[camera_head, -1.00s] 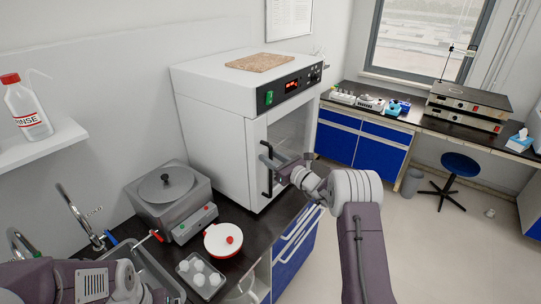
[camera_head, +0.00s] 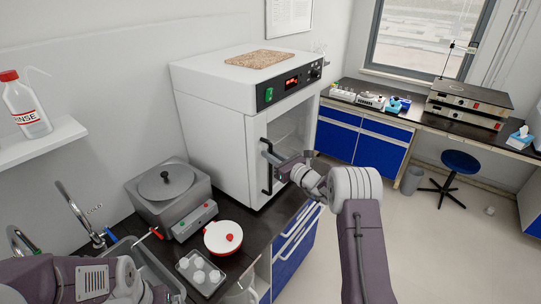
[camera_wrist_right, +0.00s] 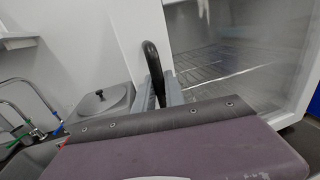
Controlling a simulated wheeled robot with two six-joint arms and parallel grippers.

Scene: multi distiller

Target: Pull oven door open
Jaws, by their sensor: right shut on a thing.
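The white oven (camera_head: 212,130) stands on the dark counter, with its glass door (camera_head: 292,125) facing right. The black vertical door handle (camera_head: 266,180) is on the left side of the door and also shows in the right wrist view (camera_wrist_right: 152,62). My right gripper (camera_head: 268,155) is shut on the handle, with a grey finger on each side of it in the right wrist view (camera_wrist_right: 159,93). The door looks shut or nearly so; I cannot tell if there is a gap. My left arm shows at the lower left, but its gripper is not in view.
A grey bath with a round lid (camera_head: 168,190), a white pan with a red knob (camera_head: 223,238) and a tray of white-capped bottles (camera_head: 200,275) stand left of the oven. A brown board (camera_head: 258,59) lies on top of the oven. The floor (camera_head: 430,235) at right is mostly clear.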

